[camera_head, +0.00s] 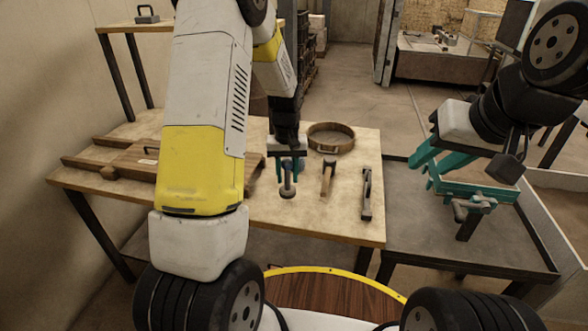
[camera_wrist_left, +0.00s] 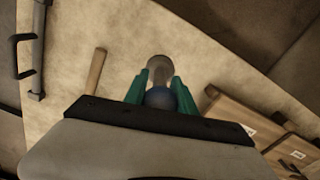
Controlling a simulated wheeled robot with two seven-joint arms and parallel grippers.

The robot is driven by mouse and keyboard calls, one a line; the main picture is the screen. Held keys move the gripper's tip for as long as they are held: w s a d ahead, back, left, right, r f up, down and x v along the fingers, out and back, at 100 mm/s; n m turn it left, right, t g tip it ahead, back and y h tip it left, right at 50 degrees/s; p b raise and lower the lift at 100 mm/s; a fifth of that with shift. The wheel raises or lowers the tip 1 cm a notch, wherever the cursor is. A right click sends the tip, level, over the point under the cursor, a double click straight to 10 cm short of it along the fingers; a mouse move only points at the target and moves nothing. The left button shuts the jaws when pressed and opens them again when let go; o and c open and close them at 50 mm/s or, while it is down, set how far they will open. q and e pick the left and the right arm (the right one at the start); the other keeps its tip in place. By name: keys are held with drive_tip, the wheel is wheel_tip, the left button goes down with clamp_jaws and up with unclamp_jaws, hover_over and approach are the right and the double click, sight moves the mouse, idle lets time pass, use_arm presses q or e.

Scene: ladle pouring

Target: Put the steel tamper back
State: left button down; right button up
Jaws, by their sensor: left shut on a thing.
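My left gripper (camera_head: 287,175) is shut on the steel tamper, over the wooden table. The tamper (camera_head: 288,190) shows its rounded grey end below the green fingers in the head view. In the left wrist view its grey end (camera_wrist_left: 159,66) and blue ball-like part (camera_wrist_left: 160,98) lie between the fingers (camera_wrist_left: 157,92). I cannot tell whether it touches the tabletop.
The wooden table (camera_head: 340,225) holds a round sieve-like ring (camera_head: 331,138), a wooden-handled tool (camera_head: 328,178), a dark bar with a handle (camera_head: 366,194) and a wooden flask or board (camera_head: 125,160) at the left.

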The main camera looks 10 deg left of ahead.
sight(285, 188)
use_arm(q)
drive_tip(key=f, duration=0.1)
drive_tip(key=a+f, duration=0.1)
drive_tip(key=f, duration=0.1)
drive_tip(key=shift+w, duration=0.15)
drive_tip(key=shift+f, duration=0.3)
drive_tip(key=shift+f, duration=0.1)
drive_tip(key=c, duration=1)
unclamp_jaws()
